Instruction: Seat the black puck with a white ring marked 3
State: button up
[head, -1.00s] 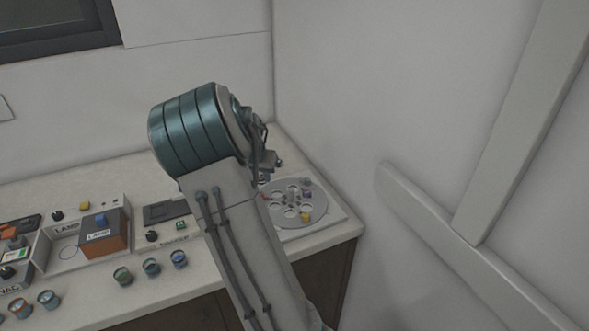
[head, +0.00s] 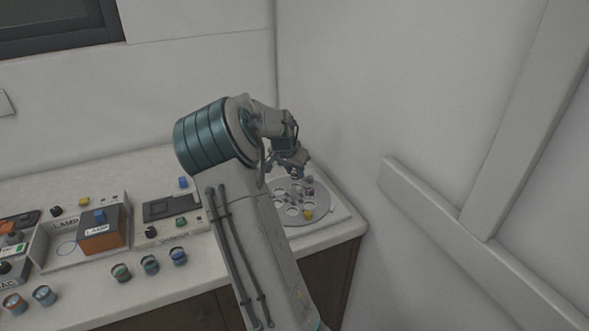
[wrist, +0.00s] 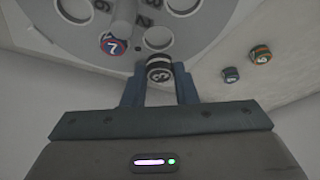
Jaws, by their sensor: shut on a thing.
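The black puck with a white ring (wrist: 159,72) sits between the two fingers of my gripper (wrist: 160,88) in the wrist view, with a white 3 on its face. My gripper is shut on it. A grey round plate (wrist: 75,32) with several round holes lies beyond the puck, numbers printed beside the holes. In the head view, my gripper (head: 290,163) is over the far edge of the plate (head: 278,188); the held puck cannot be made out there. Whether the puck touches the plate is unclear.
A blue and red puck marked 7 (wrist: 113,44) is at the plate, beside a pale post (wrist: 124,18). Two striped pucks (wrist: 230,75) (wrist: 261,54) lie off the plate. A yellow piece (head: 308,214) is at the plate's near side. A wall rises close on the right.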

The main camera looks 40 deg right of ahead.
aim_at(293, 178)
jog(key=shift+f+b, duration=1.2)
jog(key=shift+f, duration=0.8)
jog(key=o, duration=1)
jog(key=shift+a+f, duration=0.1)
jog(key=shift+s, duration=0.1)
jog(key=v, duration=1.4)
